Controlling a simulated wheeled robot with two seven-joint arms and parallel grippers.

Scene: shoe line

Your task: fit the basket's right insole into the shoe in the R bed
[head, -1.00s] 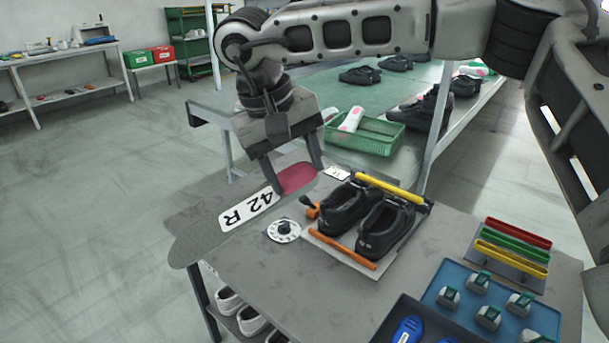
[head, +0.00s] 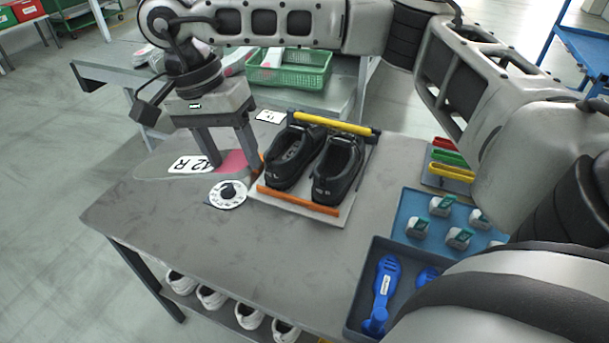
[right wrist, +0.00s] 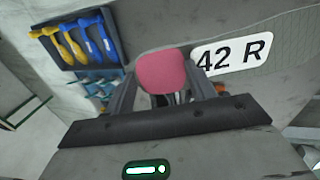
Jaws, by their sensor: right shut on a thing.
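My right gripper (head: 228,162) is shut on a grey insole (head: 150,166) with a white "42 R" label and a pink end. It holds the insole near the pink end, above the table's far left part and left of the shoes. The right wrist view shows the pink end between the fingers (right wrist: 160,85) and the insole's grey part (right wrist: 285,42) stretching right. Two black shoes, a left one (head: 288,160) and a right one (head: 337,172), stand side by side in a holder with an orange front bar (head: 297,200) and a yellow back bar (head: 332,123). My left gripper is not in view.
A green basket (head: 310,84) with insoles stands behind the holder. A white dial (head: 228,194) lies left of it. Coloured bars (head: 452,157), a blue tray (head: 400,228) and a dark tray (head: 358,290) with blue tools are right. The table's front left is clear.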

